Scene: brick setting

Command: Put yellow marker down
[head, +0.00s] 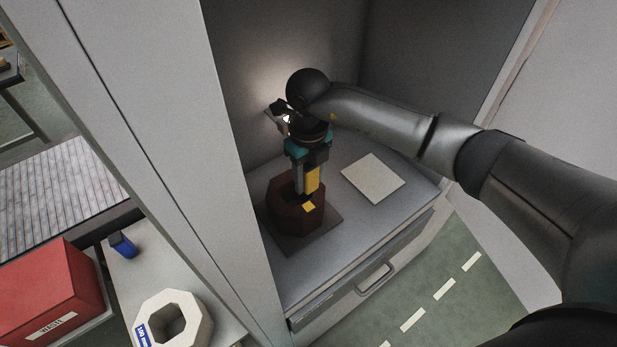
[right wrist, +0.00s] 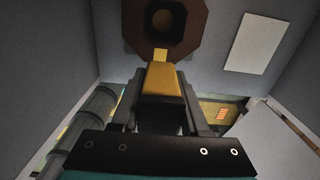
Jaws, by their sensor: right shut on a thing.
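My right gripper (head: 305,187) points down and is shut on the yellow marker (head: 312,179), a blocky yellow piece. In the right wrist view the marker (right wrist: 162,84) sits between the two fingers of the gripper (right wrist: 160,98). Below it stands a brown octagonal holder (head: 287,218) with a round hole and a yellow tag (head: 308,206). In the right wrist view the holder (right wrist: 136,28) shows its hole apart from the marker's end. I cannot tell whether the marker touches the holder. My left gripper is not in view.
The holder stands on a dark square base on a grey cabinet top (head: 330,240). A pale square pad (head: 373,178) lies to its right. A wall panel (head: 150,110) rises at left. Beyond it are a white octagonal holder (head: 150,318), a blue object (head: 122,245) and a red box (head: 45,295).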

